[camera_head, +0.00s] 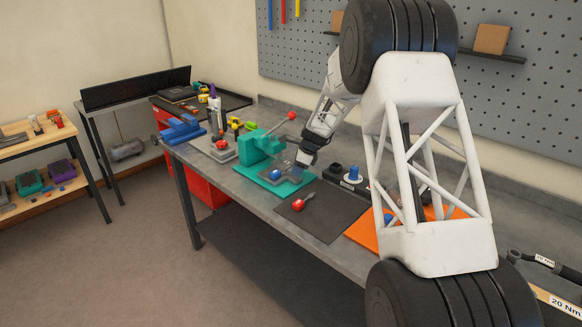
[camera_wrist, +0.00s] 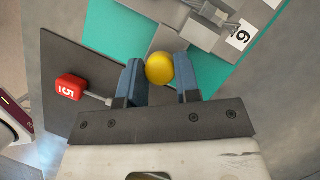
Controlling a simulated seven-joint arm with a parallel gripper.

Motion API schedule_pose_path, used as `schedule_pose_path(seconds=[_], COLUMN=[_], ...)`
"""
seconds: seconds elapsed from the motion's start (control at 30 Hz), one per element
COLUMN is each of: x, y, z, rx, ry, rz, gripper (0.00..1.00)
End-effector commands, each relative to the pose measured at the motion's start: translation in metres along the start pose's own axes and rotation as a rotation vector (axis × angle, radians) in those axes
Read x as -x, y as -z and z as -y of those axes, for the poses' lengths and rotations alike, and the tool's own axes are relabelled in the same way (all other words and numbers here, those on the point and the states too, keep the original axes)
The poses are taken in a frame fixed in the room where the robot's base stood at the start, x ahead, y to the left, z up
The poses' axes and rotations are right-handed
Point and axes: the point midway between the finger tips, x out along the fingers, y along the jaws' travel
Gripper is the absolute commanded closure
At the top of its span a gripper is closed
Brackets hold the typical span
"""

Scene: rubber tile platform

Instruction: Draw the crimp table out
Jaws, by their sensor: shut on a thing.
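The teal crimp press (camera_head: 258,146) stands on the bench on a teal base (camera_head: 287,188), which also shows in the wrist view (camera_wrist: 112,22). A red-knobbed lever (camera_head: 292,116) rises from it. A grey metal block with a number tag (camera_wrist: 225,32) lies over the teal base. It may be the crimp table, but I cannot tell for certain. My gripper (camera_head: 303,160) reaches down at the press's right side. In the wrist view its two blue fingers are shut on a round yellow knob (camera_wrist: 159,68). How the knob joins the grey block is hidden.
A red block marked 5 (camera_wrist: 70,87) with a metal shank lies on a dark mat (camera_head: 325,215), just right of the press. Black and blue parts (camera_head: 352,174) stand behind the mat. A blue vise (camera_head: 184,129) and other tools fill the bench's left end.

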Motion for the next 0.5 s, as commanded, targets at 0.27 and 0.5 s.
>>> schedule_pose_path(seconds=[0.27, 0.5], x=[0.013, 0.019], y=[0.028, 0.042], z=[-0.021, -0.033], rx=[-0.001, 0.001], ry=[0.003, 0.003], rz=[0.000, -0.001], gripper=[1.00, 1.00])
